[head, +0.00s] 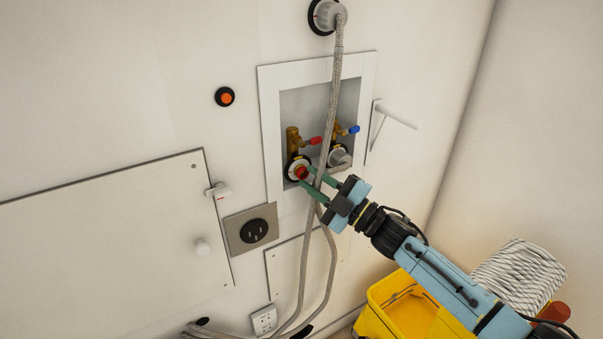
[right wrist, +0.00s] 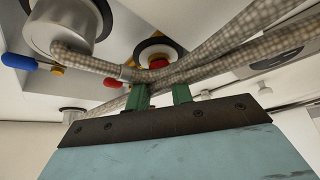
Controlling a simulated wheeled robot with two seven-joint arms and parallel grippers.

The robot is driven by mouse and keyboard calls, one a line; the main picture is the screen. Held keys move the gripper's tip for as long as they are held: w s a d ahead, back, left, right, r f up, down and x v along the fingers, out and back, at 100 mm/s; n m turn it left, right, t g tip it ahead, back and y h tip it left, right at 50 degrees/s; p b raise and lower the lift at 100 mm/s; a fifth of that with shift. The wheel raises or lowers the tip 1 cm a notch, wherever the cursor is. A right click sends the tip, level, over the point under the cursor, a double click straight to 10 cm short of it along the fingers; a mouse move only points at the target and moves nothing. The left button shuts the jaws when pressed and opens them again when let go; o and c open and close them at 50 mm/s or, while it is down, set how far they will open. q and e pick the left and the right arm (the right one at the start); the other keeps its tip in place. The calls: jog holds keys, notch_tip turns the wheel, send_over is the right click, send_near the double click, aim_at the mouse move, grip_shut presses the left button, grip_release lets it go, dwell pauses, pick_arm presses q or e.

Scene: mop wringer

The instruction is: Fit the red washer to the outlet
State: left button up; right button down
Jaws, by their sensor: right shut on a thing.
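The red washer (head: 301,172) sits at the mouth of the left outlet (head: 291,165), below the brass valve with the red handle (head: 316,140). My right gripper (head: 307,177) reaches in from the lower right, its green fingers shut on the washer. In the right wrist view the red washer (right wrist: 158,62) shows beyond the fingertips (right wrist: 161,88), in front of the outlet's pale ring (right wrist: 156,46). The braided hoses partly cover it there, and I cannot tell whether it is seated. My left gripper is not in view.
A grey braided hose (head: 334,90) hangs across the recessed box (head: 268,110), close to my fingers. A second hose joins the right outlet (head: 339,155), below the blue-handled valve (head: 352,129). A bracket (head: 392,118) juts out at right. A yellow mop bucket (head: 375,305) stands below.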

jog(key=shift+w+a, duration=0.1)
dwell(0.7)
jog(key=c, duration=1.2)
grip_release()
jog(key=shift+o, duration=0.3)
